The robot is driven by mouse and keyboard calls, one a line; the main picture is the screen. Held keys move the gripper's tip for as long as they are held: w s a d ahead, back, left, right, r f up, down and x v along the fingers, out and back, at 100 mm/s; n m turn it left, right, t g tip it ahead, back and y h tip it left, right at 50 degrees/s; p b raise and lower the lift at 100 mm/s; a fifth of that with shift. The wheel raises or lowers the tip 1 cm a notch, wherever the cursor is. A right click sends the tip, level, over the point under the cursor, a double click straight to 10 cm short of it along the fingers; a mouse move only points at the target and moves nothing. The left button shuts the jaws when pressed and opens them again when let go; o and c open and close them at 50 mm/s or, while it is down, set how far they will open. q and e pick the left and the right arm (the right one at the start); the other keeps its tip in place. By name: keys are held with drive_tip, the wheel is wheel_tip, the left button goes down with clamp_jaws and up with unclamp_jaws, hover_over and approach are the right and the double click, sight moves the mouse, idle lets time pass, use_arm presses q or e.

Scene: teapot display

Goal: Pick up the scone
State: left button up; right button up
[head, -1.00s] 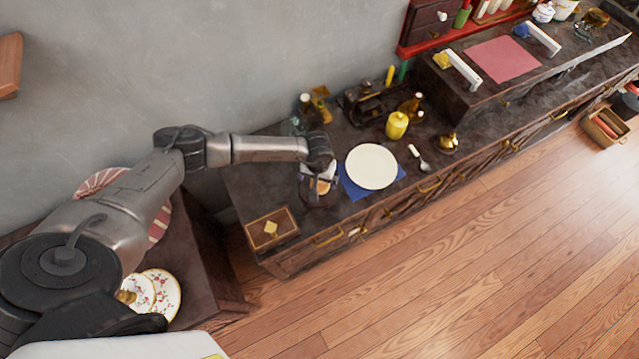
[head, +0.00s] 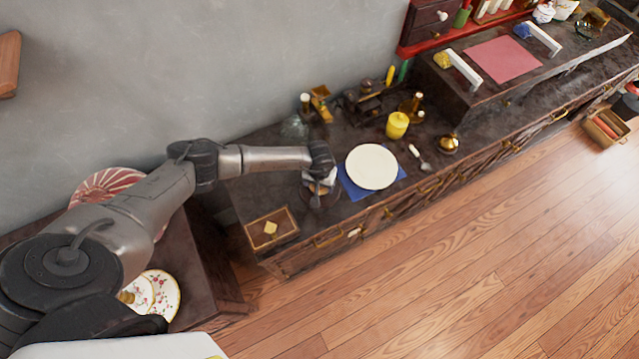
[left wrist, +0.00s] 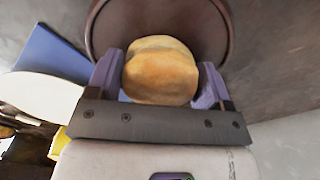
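The scone (left wrist: 160,72) is round and golden brown. It sits over a dark round dish (left wrist: 228,20) in the left wrist view. My left gripper (left wrist: 161,72) has its two purple-grey fingers on either side of the scone, close to it and apparently open; whether they touch it is hard to tell. In the head view my left gripper (head: 321,174) reaches down over the dish, and the scone (head: 318,189) is mostly hidden beneath it. My right gripper is not in view.
A cream plate (head: 371,166) on a blue napkin (head: 352,191) lies right beside the dish. A yellow jar (head: 397,125), a spoon (head: 422,160) and bottles stand farther along the dark counter. A wooden box (head: 271,231) sits at the near-left end.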

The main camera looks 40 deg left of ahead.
use_arm(q)
drive_tip(key=c, duration=0.5)
drive_tip(key=shift+r, duration=0.15)
